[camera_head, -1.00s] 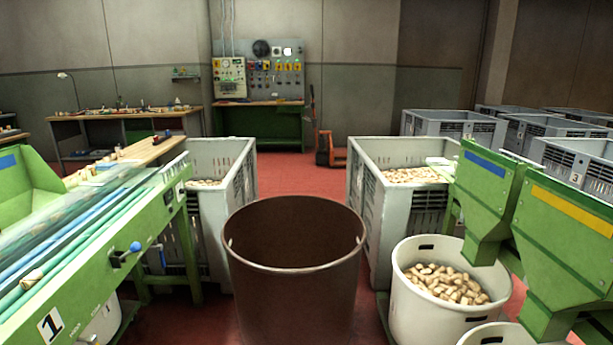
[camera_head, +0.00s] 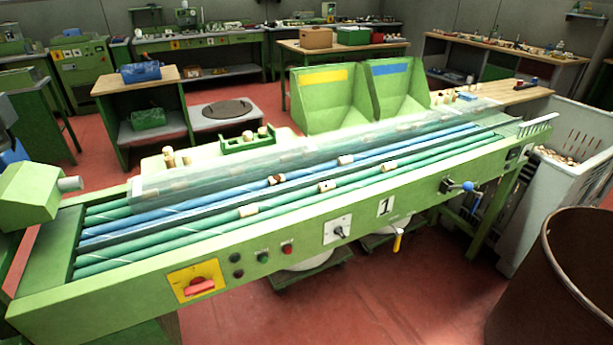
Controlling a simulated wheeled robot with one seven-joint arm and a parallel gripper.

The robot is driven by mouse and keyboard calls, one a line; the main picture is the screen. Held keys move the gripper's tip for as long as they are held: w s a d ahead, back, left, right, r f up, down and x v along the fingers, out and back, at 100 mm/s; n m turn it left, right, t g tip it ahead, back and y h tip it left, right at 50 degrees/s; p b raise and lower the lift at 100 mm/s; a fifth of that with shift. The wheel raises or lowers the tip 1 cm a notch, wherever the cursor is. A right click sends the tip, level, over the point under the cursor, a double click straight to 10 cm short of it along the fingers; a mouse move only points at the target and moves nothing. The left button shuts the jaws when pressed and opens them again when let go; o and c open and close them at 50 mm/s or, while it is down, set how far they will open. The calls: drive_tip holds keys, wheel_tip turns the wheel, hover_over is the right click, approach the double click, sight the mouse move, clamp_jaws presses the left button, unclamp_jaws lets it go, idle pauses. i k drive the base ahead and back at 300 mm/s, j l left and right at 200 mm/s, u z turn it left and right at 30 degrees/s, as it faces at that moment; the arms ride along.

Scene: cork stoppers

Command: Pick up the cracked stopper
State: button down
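Several cork stoppers lie on the blue and green rollers of a green sorting machine (camera_head: 300,255). One stopper (camera_head: 248,211) is on the near green roller. Another stopper (camera_head: 276,180) shows a dark patch and lies on the blue roller. More stoppers (camera_head: 327,186), (camera_head: 346,160), (camera_head: 390,165) lie farther right along the rollers. At this size I cannot tell which stopper is cracked. My gripper is not in view.
A brown barrel (camera_head: 560,290) stands at the right front. A grey crate (camera_head: 565,185) with stoppers is behind it. A small green rack (camera_head: 250,141) holding stoppers stands behind the rollers. Red floor (camera_head: 420,290) is free in front of the machine.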

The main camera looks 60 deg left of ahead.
sight(386, 167)
drive_tip(key=u, duration=1.5)
